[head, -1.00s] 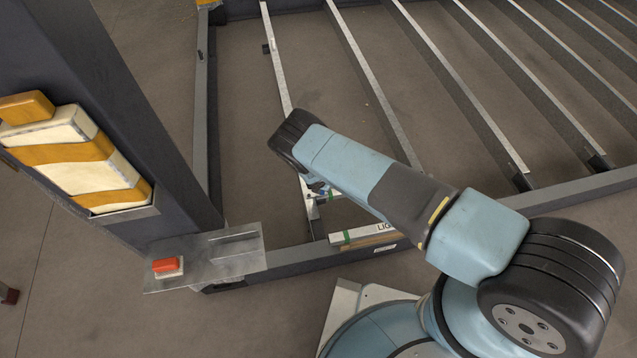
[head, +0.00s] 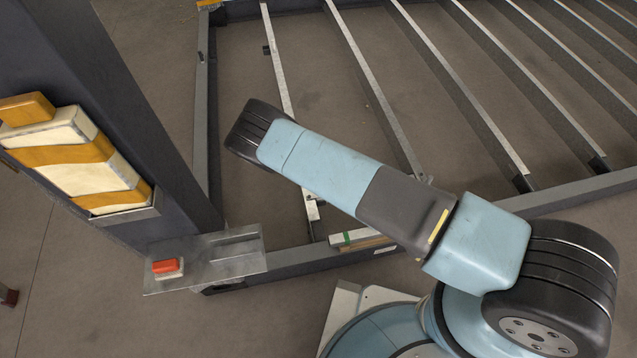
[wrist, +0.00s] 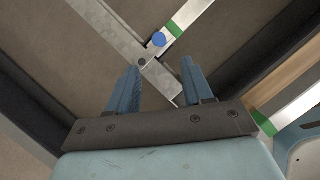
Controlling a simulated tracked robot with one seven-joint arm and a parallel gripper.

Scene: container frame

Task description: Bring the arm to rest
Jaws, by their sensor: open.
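My arm (head: 330,172) reaches from the lower right toward the upper left, over the front of the container frame (head: 290,258). In the head view my gripper is hidden beneath the arm's far end. In the wrist view my gripper (wrist: 157,85) is open, with two blue fingers apart and nothing between them. I cannot tell the exact gap between the fingers and these parts.
A dark post (head: 110,110) with orange and cream blocks (head: 75,160) stands at the left. A metal shelf (head: 205,262) with a red button (head: 164,266) juts from its foot. A green-banded bar (head: 362,239) lies along the frame's front. Open floor shows between the slats.

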